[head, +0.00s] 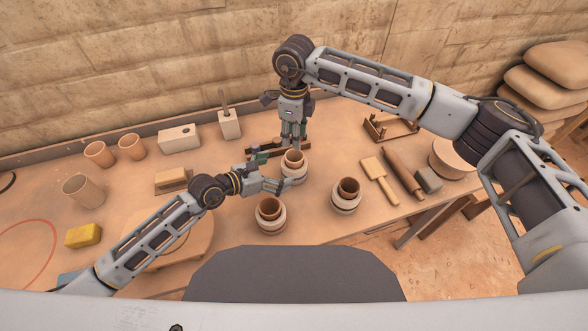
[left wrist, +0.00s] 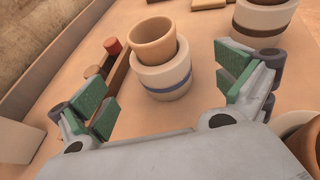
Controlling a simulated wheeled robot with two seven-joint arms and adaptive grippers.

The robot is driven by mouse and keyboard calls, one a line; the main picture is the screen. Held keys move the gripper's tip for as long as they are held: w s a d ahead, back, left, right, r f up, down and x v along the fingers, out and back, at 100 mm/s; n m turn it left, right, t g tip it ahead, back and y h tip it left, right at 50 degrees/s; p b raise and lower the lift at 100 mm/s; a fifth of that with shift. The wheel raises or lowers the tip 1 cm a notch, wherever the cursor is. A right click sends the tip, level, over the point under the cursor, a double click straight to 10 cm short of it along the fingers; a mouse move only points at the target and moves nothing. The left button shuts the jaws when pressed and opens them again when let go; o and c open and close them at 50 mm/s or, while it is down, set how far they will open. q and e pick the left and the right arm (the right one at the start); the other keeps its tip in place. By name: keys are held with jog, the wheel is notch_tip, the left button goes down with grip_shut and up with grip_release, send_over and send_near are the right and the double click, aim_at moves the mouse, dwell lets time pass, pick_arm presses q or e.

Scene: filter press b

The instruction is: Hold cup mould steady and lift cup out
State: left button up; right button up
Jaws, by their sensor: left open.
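A pale round mould (head: 293,175) with a brown cup (head: 293,157) inside it stands at the middle of the table. In the left wrist view the mould (left wrist: 165,80) has a blue band, and the tan cup (left wrist: 153,42) rises above its rim. My left gripper (head: 272,170) is open and level, just left of this mould, its green-padded fingers pointing towards it and apart from it. My right gripper (head: 292,135) points down just above and behind the cup; its finger opening is too small to make out.
Two similar moulds with cups stand nearby, one in front (head: 270,215) and one to the right (head: 346,202). A wooden rack (head: 262,150) lies behind my left gripper. A wooden paddle (head: 380,178) and a rolling pin (head: 403,172) lie at the right.

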aim_at(294, 169)
pick_arm(q)
notch_tip(294, 169, down, 2)
jog(key=shift+f, duration=0.15)
jog(key=shift+w+d+f, duration=0.15)
jog(key=shift+d+f, duration=0.05)
jog(key=shift+f, duration=0.05)
jog(key=shift+x, duration=3.5)
jog(key=c, duration=1.3)
